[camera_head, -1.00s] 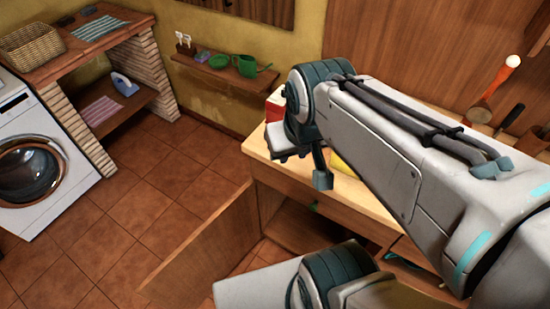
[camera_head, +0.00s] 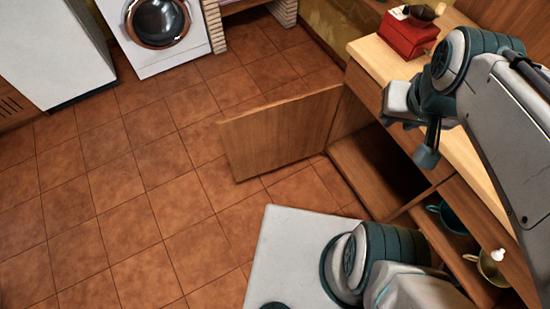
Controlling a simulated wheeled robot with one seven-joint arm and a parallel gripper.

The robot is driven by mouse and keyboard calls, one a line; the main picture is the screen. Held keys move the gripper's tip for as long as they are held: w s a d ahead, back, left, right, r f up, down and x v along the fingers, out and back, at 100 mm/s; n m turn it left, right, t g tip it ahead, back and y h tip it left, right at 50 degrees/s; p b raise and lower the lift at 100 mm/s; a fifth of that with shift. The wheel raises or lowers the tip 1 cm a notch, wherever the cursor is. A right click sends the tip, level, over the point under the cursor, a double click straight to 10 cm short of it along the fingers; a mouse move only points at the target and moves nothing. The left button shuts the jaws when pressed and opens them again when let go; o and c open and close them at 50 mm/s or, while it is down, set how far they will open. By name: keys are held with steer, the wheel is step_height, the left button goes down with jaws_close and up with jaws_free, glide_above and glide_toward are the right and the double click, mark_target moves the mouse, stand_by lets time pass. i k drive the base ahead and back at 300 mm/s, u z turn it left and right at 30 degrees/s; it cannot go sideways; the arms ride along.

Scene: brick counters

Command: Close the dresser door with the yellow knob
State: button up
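The dresser (camera_head: 465,150) stands at the right, with a pale wooden top. Its wooden door (camera_head: 282,132) stands wide open, reaching out to the left over the tiled floor. No yellow knob shows on the face of the door that I see. My gripper (camera_head: 427,157) is above the dresser's front edge, to the right of the open door and apart from it. Its fingers point down and I see nothing held in it. I see it from the side, so its opening is not clear.
A red box (camera_head: 408,35) stands on the dresser top. Open shelves in the dresser hold a teal bowl (camera_head: 446,217) and a yellowish cup (camera_head: 490,268). A washing machine (camera_head: 155,30) and a white cabinet (camera_head: 50,50) stand at the back left. The floor left of the door is clear.

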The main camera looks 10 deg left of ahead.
mark_target(261, 140)
steer(key=k, duration=0.9)
steer(key=u, duration=1.7)
steer(key=i, duration=3.6)
steer(key=z, duration=3.85)
